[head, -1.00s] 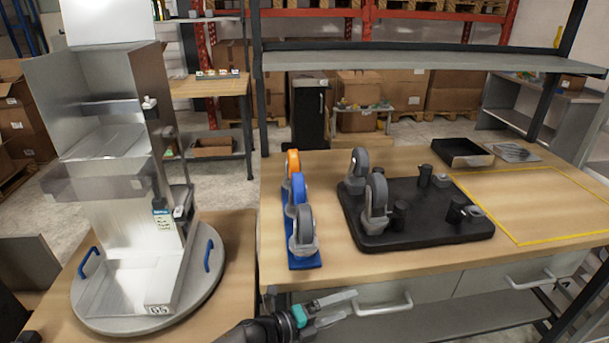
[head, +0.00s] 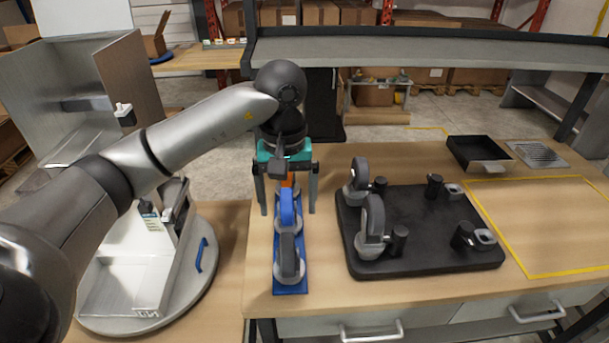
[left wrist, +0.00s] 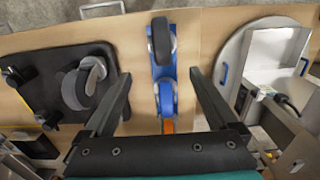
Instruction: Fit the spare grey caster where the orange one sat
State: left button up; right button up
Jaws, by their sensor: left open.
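A blue rack strip (head: 290,289) holds casters in a row. A grey caster (head: 289,259) is at the near end, a blue caster (head: 288,209) is behind it, and an orange caster (head: 287,182) is at the far end, mostly hidden by my gripper. My left gripper (head: 287,211) is open, pointing down, with its fingers on either side of the row's far end. In the left wrist view, the orange caster (left wrist: 168,127) shows between the open fingers. Two grey casters (head: 373,220) (head: 358,175) stand on the left side of a black base (head: 425,262). My right gripper is out of view.
Black posts (head: 464,235) stand on the base's right side. A black tray (head: 478,154), a metal grate (head: 538,154) and a yellow-outlined area (head: 545,225) are to the right. A shelf (head: 420,52) spans the back.

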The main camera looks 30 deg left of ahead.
aim_at(288, 254)
pick_arm(q)
jog(key=shift+s+a, duration=0.1)
jog(key=shift+s, duration=0.05)
jog(key=f, duration=0.3)
jog(key=shift+s+f, duration=0.3)
notch_tip(288, 254, down, 10)
jog(key=shift+f+p, duration=0.1)
jog(key=shift+p, duration=0.4)
jog(key=shift+w+f, duration=0.1)
jog(key=shift+f, duration=0.5)
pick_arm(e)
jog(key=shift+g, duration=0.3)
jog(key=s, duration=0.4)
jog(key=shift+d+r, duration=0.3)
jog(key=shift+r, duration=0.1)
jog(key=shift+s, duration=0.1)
pick_arm(q)
jog(key=shift+c, duration=0.4)
grip_shut()
